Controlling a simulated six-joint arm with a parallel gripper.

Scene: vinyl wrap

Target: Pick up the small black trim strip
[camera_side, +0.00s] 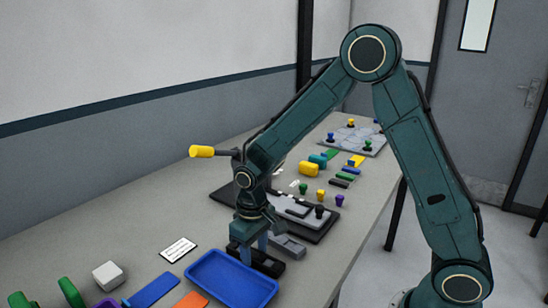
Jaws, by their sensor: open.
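My gripper (254,250) points down near the front middle of the table, just behind the blue tray. Its jaws are open, with a dark object (270,264) beside and partly behind the fingers. I cannot tell whether the fingers touch it or what exactly it is. A short black strip-like piece (341,181) lies farther back among the coloured parts. It may be the small black trim strip, but the view is too small to be sure.
A blue tray (193,268) stands in front of my gripper. A dark mat (226,198) with a grey panel lies behind it. A white label card (178,249), a white cube (108,275) and several coloured parts lie around. A grey panel with knobs (352,137) is at the far end.

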